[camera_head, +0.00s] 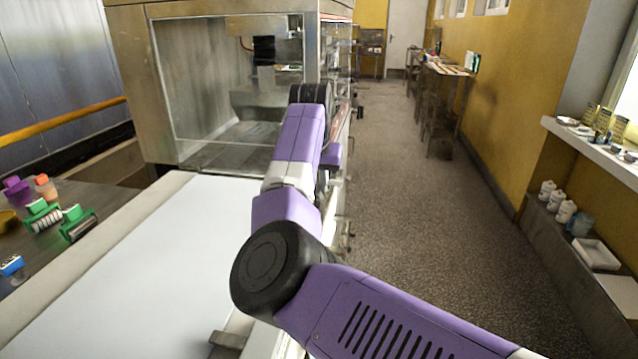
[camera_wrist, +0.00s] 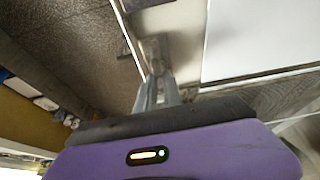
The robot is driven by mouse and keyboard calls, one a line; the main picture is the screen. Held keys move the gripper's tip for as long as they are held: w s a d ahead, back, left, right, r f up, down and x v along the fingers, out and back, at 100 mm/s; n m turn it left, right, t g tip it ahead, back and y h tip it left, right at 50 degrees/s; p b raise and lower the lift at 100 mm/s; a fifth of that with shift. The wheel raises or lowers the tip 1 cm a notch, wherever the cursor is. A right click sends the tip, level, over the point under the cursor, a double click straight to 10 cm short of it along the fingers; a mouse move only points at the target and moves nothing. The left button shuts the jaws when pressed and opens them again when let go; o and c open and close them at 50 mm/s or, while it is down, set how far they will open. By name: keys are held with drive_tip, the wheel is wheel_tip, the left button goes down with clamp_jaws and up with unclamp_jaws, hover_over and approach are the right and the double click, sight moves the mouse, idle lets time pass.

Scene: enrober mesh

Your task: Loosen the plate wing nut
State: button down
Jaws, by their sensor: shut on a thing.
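In the wrist view, my gripper (camera_wrist: 160,88) reaches to the metal side of the machine, beside the white belt (camera_wrist: 262,38). Its two grey fingers are close together on something small at a dull metal plate (camera_wrist: 172,50). I take this to be the plate wing nut, but the fingers hide it and its shape cannot be made out. In the head view, my purple arm runs along the machine's right side and hides the gripper and the nut.
The steel enrober housing (camera_head: 128,75) stands ahead, with the white belt (camera_head: 120,270) in front. Green-handled tools (camera_head: 78,222) lie on a bench at left. The speckled floor aisle (camera_head: 420,210) at right is clear, bounded by a low ledge with white bottles (camera_head: 565,211).

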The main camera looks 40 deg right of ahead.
drive_tip(key=shift+r+p, duration=0.1)
drive_tip(key=shift+p, duration=0.2)
drive_tip(key=n+p, duration=0.2)
drive_tip(key=n+t+y+p, duration=0.1)
drive_tip(key=n+p, duration=0.1)
drive_tip(key=p, duration=0.1)
drive_tip(key=shift+s+d+r, duration=0.15)
drive_tip(key=shift+s+d, duration=0.05)
drive_tip(key=n+y+p, duration=0.1)
drive_tip(key=n+p, duration=0.1)
drive_tip(key=p, duration=0.1)
drive_tip(key=n+y+p, duration=0.1)
drive_tip(key=n+p, duration=0.1)
drive_tip(key=n, duration=0.1)
drive_tip(key=shift+d+t+p, duration=0.1)
drive_tip(key=shift+t+p, duration=0.2)
drive_tip(key=shift+p, duration=0.1)
drive_tip(key=shift+w+f+n+y+p, duration=0.15)
drive_tip(key=shift+n+y+p, duration=0.15)
drive_tip(key=shift+n, duration=0.45)
drive_tip(key=shift+s+f+n+y+p, duration=0.1)
drive_tip(key=shift+n+y+p, duration=0.15)
drive_tip(key=shift+n, duration=0.8)
drive_tip(key=shift+d+n+y, duration=0.1)
drive_tip(key=shift+n+y, duration=0.35)
drive_tip(key=shift+n, duration=0.45)
drive_tip(key=shift+w+n+g+y+b, duration=0.1)
drive_tip(key=shift+n+g+y+b, duration=0.35)
drive_tip(key=shift+n, duration=1.25)
